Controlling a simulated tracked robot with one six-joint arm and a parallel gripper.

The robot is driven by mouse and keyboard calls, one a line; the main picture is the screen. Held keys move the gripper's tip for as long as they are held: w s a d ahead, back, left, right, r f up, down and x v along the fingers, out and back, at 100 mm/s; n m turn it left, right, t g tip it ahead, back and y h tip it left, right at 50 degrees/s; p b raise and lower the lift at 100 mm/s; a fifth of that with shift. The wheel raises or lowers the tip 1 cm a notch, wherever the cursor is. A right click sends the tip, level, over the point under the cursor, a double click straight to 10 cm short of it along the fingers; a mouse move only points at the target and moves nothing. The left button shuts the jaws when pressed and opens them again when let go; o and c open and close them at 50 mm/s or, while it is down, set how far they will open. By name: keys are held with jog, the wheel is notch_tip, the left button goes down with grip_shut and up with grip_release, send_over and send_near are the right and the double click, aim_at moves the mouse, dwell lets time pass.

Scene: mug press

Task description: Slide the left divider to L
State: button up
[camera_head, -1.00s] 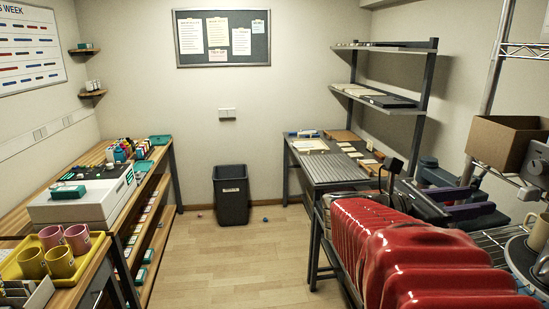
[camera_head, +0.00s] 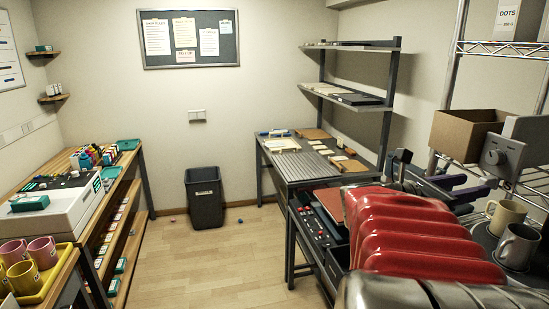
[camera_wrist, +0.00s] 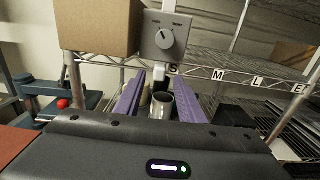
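My gripper (camera_head: 478,187) has two purple fingers, which also show in the wrist view (camera_wrist: 160,92). They are well apart, with no object clamped between them. A small pale upright piece (camera_wrist: 158,76) shows beyond the fingertips, beside the S label (camera_wrist: 174,70); I cannot tell whether it is the left divider. The L label (camera_wrist: 257,82) is on the wire shelf's front rail, right of the M label (camera_wrist: 218,75). No divider can be clearly made out in either view.
A grey dial box (camera_wrist: 167,38) and a cardboard box (camera_wrist: 98,27) are above the fingers. A grey mug (camera_wrist: 161,106) shows between them, farther off. Two mugs stand at right, one beige (camera_head: 505,214), one grey (camera_head: 517,246). A dark block (camera_wrist: 236,116) lies right of the fingers.

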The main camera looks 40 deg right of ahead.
aim_at(482, 183)
jog(key=shift+x, duration=2.3)
grip_shut()
